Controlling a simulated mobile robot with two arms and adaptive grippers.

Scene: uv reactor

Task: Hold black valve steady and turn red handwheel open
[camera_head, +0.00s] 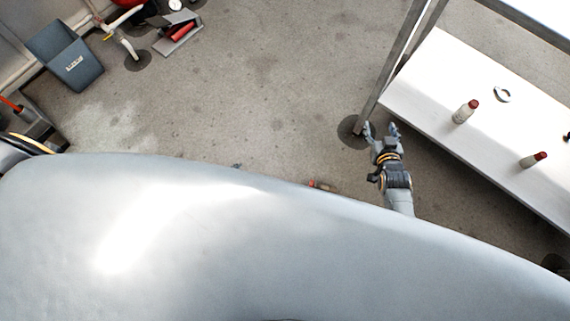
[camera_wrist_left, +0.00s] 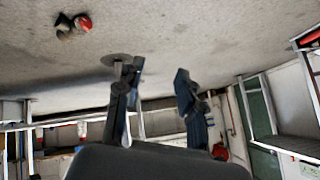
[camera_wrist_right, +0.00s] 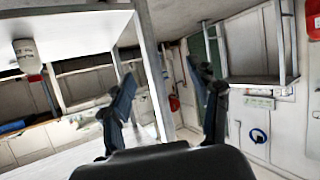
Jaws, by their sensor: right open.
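My right gripper (camera_head: 380,128) is open and empty beside a table leg in the head view. Its spread fingers also show in the right wrist view (camera_wrist_right: 162,75), with nothing between them. My left gripper (camera_wrist_left: 159,68) has its fingers apart and empty in the left wrist view; I cannot make it out clearly in the head view. A small dark object with a red round part (camera_wrist_left: 76,26) is on the floor at the upper left of that view, apart from the fingers. It may be the black valve with its red handwheel, but it is too small to tell.
A white table (camera_head: 440,85) stands at the right with red-capped bottles (camera_head: 465,111) and a ring-shaped item (camera_head: 502,94). A grey bin (camera_head: 70,62) and a red toolbox-like item (camera_head: 178,38) are at the upper left. A blue handwheel (camera_wrist_right: 257,135) is on the wall.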

